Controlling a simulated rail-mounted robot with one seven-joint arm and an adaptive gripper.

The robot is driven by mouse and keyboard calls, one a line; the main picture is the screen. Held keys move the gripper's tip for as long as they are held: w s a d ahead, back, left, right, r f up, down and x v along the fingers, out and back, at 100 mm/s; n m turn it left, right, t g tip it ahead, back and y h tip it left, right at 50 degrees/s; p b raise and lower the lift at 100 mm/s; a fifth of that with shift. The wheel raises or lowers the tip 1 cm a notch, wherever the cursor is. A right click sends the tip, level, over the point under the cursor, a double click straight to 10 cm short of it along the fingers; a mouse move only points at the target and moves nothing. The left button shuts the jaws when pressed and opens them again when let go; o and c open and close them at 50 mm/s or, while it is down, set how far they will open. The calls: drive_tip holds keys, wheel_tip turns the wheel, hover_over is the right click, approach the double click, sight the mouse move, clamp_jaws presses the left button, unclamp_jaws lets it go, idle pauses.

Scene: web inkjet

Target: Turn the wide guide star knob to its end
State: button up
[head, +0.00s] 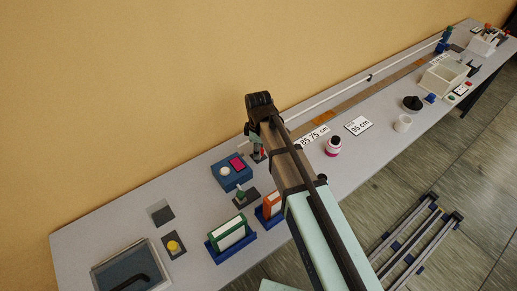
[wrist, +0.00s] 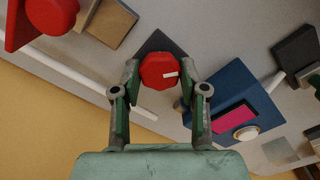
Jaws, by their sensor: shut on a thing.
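A red round knob (wrist: 153,66) with a short white pointer mark sits on a dark square base (wrist: 163,42) in the middle of the wrist view. My gripper (wrist: 159,77) has one finger on each side of this knob and is shut on it. The white mark points to the right, near the right finger. In the head view my gripper (head: 258,153) is at the back of the bench, and my arm hides most of the knob there.
A blue box (head: 226,181) with a magenta panel and white button stands close beside the gripper. Another red knob (wrist: 52,13) and a white rod (wrist: 75,78) show in the wrist view. Framed cards (head: 231,234) stand in front. The wall (head: 130,100) is close behind.

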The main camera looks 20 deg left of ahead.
drive_tip(key=shift+f, duration=0.1)
drive_tip(key=o, duration=1.1)
drive_tip(key=shift+o, duration=0.2)
wheel_tip(320, 180, up, 12)
